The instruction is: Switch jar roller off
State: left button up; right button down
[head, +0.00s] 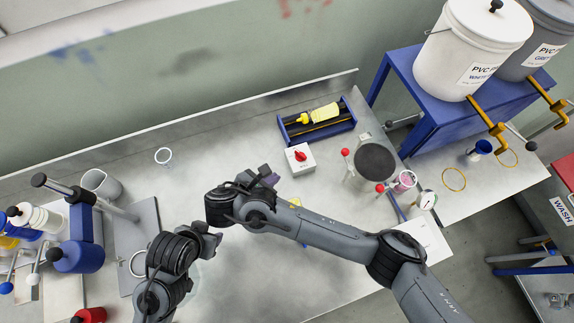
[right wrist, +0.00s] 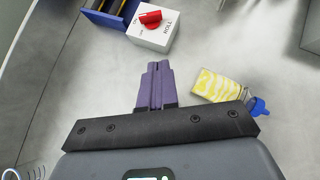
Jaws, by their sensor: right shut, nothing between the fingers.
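The jar roller (head: 345,122) is a blue frame with dark rollers at the back of the bench. A yellow bottle (head: 322,113) lies on it. Its white switch box (head: 303,167) with a red knob (head: 300,156) stands in front. In the right wrist view the box (right wrist: 160,38) carries the word ROLL and the red knob (right wrist: 150,18) is in plain view. My right gripper (head: 270,177) is shut and empty, just left of and nearer than the box; its fingers (right wrist: 156,75) point towards it, apart from it. My left gripper (head: 212,240) is at lower left, its jaws unclear.
A yellow-labelled bottle (right wrist: 220,87) with a blue cap lies right of my right fingers. A dark round plate (head: 374,162) and a red-knobbed stand are right of the box. The bench between is clear.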

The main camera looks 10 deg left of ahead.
send_near(302, 158)
notch_tip(302, 158, down, 4)
jog(key=shift+s+r, duration=0.1)
jog(key=shift+r, duration=0.1)
jog(key=w+d, duration=0.1)
jog(key=w, duration=0.1)
jog(key=shift+w+d+f, duration=0.2)
jog(key=shift+w+d, duration=0.1)
jog(key=shift+d, duration=0.1)
jog(key=shift+w+d, duration=0.35)
jog(key=shift+w, duration=0.2)
pick_arm(q)
jog(key=shift+d, duration=0.1)
pick_arm(e)
jog(key=shift+d+n, duration=0.15)
jog(key=shift+n, duration=0.15)
pick_arm(q)
jog(key=shift+d, duration=0.4)
pick_arm(e)
jog(key=shift+y, duration=0.3)
pick_arm(q)
jog(key=shift+r, duration=0.1)
